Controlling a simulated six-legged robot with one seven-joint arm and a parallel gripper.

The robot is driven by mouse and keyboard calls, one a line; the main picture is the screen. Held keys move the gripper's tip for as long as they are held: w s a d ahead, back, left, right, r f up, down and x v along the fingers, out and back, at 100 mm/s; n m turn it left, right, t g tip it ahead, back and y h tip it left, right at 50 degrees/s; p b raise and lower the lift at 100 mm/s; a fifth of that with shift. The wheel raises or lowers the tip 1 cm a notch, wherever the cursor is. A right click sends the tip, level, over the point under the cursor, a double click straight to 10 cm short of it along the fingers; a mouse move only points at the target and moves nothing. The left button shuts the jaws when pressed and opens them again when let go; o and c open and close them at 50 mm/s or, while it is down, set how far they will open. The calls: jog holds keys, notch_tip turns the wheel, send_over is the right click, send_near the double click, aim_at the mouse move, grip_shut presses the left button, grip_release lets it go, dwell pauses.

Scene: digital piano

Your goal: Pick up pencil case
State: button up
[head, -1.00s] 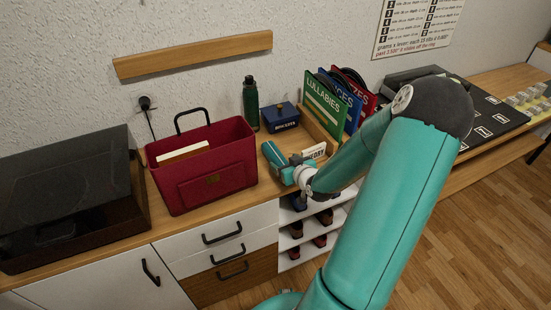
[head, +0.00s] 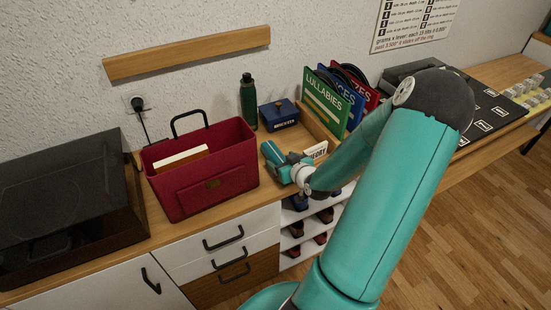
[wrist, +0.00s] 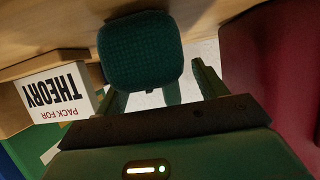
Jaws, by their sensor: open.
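In the wrist view, a dark teal, rounded block with a woven texture (wrist: 140,50), which looks like the pencil case, is at the upper middle. My gripper (wrist: 158,82) is open close to it. One finger is apart from it on its right. The other is partly hidden by the block, so I cannot tell whether it touches. In the head view, my gripper (head: 280,160) is low over the desk between the red bag and the THEORY card, and I cannot make out the case apart from it.
The red bag (head: 215,185) stands left of my gripper and the THEORY card (head: 317,150) right of it. A green bottle (head: 249,103) and a blue box (head: 279,115) stand behind. The LULLABIES folder (head: 325,102) is in a wooden rack. The desk's front edge is close.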

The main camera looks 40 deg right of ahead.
jog(key=shift+w+d+f, duration=0.1)
jog(key=shift+w+f, duration=0.05)
jog(key=shift+w, duration=0.05)
jog(key=shift+s, duration=0.25)
jog(key=shift+w, duration=0.15)
jog(key=c, duration=1.1)
jog(key=shift+r, duration=0.2)
notch_tip(320, 180, up, 10)
